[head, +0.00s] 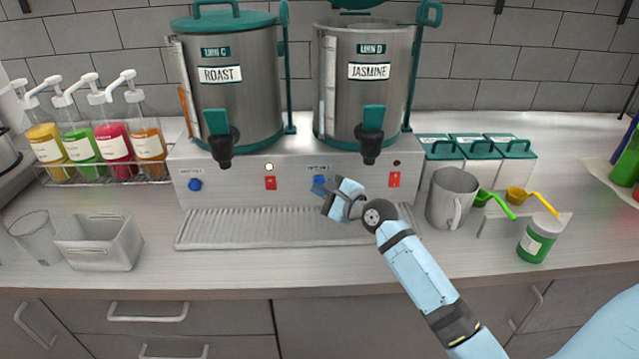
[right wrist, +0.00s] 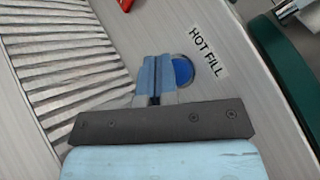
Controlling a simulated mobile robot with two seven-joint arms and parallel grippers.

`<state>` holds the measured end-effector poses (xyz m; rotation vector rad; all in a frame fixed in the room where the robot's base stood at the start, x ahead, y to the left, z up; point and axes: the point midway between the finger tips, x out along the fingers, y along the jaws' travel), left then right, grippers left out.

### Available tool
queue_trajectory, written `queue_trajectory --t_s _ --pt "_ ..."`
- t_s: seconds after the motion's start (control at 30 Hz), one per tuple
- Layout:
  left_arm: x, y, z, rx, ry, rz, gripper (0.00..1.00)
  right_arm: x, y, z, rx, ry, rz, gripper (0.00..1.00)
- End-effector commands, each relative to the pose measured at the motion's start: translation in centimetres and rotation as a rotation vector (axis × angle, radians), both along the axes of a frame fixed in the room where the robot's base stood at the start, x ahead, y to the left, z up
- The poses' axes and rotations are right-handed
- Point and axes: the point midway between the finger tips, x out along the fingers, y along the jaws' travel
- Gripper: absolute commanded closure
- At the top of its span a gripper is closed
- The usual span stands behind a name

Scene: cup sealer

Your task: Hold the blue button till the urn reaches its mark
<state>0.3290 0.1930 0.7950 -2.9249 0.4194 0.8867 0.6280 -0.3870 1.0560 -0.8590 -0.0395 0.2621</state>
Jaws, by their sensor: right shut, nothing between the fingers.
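The URN D JASMINE urn (head: 362,90) stands on a steel base at the centre, with a pale upright sight strip (head: 330,72) on its left side. I cannot make out a level or mark on the strip. A blue button (head: 318,180) is on the base front below it; the right wrist view shows this button (right wrist: 183,70) beside a HOT FILL label. My right gripper (head: 327,196) is shut and empty, its fingertips (right wrist: 155,72) right at the button's edge. I cannot tell whether they touch or press it. My left gripper is not in view.
The URN C ROAST urn (head: 232,95) stands left, with another blue button (head: 195,184) below. A ribbed drip tray (head: 270,228) lies in front. Syrup bottles (head: 85,140) stand left.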

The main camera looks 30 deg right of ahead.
Motion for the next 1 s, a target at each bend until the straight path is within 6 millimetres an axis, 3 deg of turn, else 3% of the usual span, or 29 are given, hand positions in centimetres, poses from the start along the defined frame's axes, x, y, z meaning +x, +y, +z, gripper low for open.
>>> queue_trajectory --t_s 1.0 --pt "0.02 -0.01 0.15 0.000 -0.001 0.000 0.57 0.86 -0.53 -0.01 0.000 0.000 0.000 1.00"
